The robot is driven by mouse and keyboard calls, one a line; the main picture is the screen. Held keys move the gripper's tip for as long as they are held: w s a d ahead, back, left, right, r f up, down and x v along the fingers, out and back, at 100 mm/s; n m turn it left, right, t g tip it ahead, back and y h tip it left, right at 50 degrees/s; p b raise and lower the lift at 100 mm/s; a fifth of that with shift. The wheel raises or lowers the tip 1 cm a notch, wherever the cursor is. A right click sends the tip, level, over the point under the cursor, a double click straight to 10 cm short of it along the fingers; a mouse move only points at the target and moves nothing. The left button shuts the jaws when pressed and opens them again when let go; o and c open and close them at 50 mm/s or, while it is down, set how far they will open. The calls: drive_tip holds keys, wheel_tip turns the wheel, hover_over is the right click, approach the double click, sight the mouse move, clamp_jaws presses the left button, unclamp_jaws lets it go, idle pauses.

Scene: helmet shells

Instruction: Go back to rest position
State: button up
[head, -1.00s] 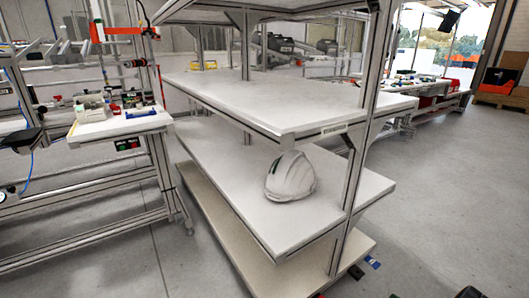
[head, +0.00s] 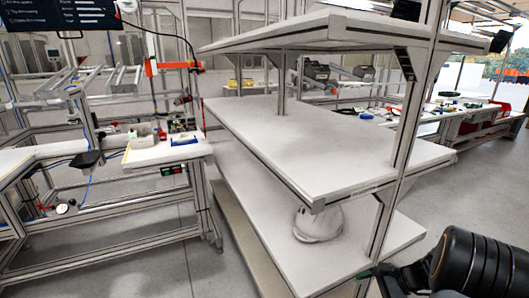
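A white helmet shell (head: 318,224) rests on the middle shelf board (head: 283,226) of the rack, near its front right end. The shelf board above hides its upper part. A black arm part of mine (head: 470,265) comes in at the lower right corner, to the right of the rack's front post. The fingertips of my gripper cannot be made out, so whether it is open or shut does not show. The helmet stands apart from my arm.
The upper rack board (head: 300,130) is bare. The rack's front post (head: 402,150) stands close to my arm. A workbench (head: 165,152) with small parts stands at the left. Grey floor (head: 485,190) is open at the right.

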drive_tip(key=s+a+r+n+h+p, duration=0.3)
drive_tip(key=a+r+n+p, duration=0.2)
drive_tip(key=r, duration=0.5)
drive_tip(key=s+a+r+n+h+p, duration=0.3)
drive_tip(key=s+a+r+n+p, duration=0.1)
drive_tip(key=r, duration=0.7)
drive_tip(key=s+a+r+n+h+p, duration=0.4)
drive_tip(key=a+r+n+p, duration=0.2)
drive_tip(key=r, duration=0.5)
drive_tip(key=shift+a+r+n+t+p, duration=0.25)
drive_tip(key=shift+n+p, duration=0.35)
drive_tip(key=shift+p, duration=0.35)
drive_tip(key=shift+s+f, duration=0.1)
